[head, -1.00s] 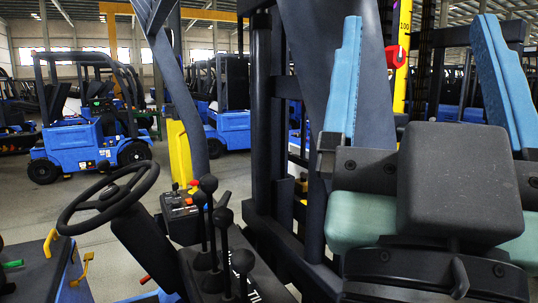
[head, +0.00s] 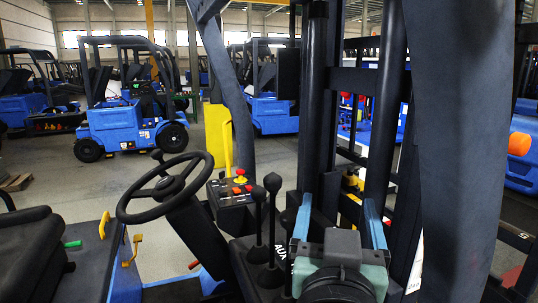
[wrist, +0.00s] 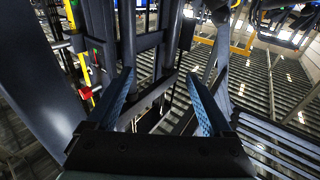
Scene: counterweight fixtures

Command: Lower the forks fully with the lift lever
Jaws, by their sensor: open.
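Black lever knobs stand on the console beside the steering wheel. Two show clearly in the head view, one knob (head: 273,182) and another knob (head: 258,190); other levers are partly hidden by my gripper. I cannot tell which is the lift lever. The console (head: 280,265) has white lettering reading "AUX". My gripper (head: 337,202) is open and empty, just right of the levers, with blue fingers apart. In the wrist view, my gripper (wrist: 159,73) has nothing between its fingers. The dark mast (head: 320,100) rises behind. The forks cannot be made out.
A steering wheel (head: 165,188) and a red-buttoned control box (head: 232,190) are left of the levers. A yellow scale with a red pointer (wrist: 86,92) is on the mast side. A blue forklift (head: 125,125) stands beyond open floor (head: 100,185).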

